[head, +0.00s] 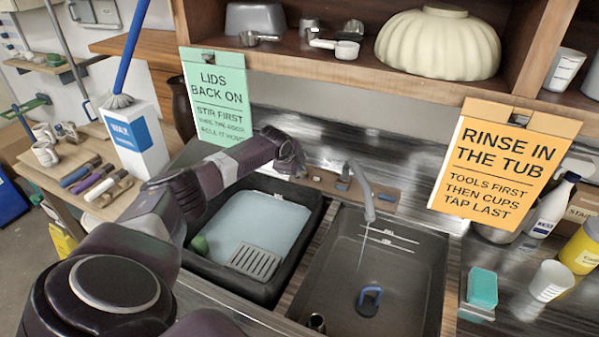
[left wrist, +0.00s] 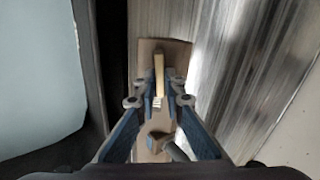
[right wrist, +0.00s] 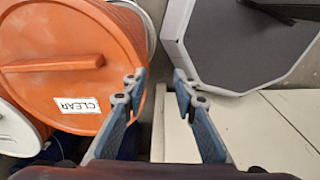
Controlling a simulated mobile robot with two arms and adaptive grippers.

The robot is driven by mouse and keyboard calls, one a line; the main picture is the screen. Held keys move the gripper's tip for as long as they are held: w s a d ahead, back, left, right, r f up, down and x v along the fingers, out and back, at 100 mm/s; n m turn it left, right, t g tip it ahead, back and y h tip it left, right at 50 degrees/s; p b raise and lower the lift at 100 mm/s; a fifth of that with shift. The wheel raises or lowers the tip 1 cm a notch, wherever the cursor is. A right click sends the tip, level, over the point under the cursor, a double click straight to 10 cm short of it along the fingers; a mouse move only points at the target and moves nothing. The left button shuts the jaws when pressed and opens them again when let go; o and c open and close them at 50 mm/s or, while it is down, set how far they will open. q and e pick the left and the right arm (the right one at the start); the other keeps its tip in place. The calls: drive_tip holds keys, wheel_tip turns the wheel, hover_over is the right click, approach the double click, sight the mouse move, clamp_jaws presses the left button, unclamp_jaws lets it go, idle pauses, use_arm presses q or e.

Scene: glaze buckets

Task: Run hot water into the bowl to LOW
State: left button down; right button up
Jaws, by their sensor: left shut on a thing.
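The sink bowl (head: 340,262) is dark grey, with white level lines and small unreadable lettering on its back wall. The grey tap (head: 362,185) curves over it, and a thin pale stream hangs from its spout. A blue ring-shaped piece (head: 369,300) lies on the bowl's floor. My left gripper (head: 292,166) is at the board behind the sink, left of the tap. In the left wrist view the left gripper (left wrist: 159,98) is shut on a tan tap lever (left wrist: 158,75). My right gripper (right wrist: 160,78) is open and empty, away from the sink.
A black tub (head: 262,292) with pale liquid and a grate stands left of the bowl. An orange sign (head: 500,165) hangs at the right, a green sign (head: 215,100) at the left. An orange-lidded bucket (right wrist: 65,55) is beside my right gripper. A teal sponge (head: 482,288) lies right of the bowl.

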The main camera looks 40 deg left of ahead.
use_arm(q)
drive_tip(key=n, duration=0.5)
drive_tip(key=shift+p, duration=0.35)
drive_tip(key=n+p, duration=0.1)
drive_tip(key=n, duration=0.4)
drive_tip(key=shift+w+a+r, duration=0.1)
drive_tip(key=shift+a, duration=0.05)
drive_tip(key=shift+n, duration=0.4)
drive_tip(key=c, duration=2)
unclamp_jaws()
drive_tip(key=shift+r, duration=0.15)
drive_tip(key=v, duration=1.1)
drive_tip(key=shift+s+r, duration=0.25)
drive_tip(key=shift+s, duration=0.1)
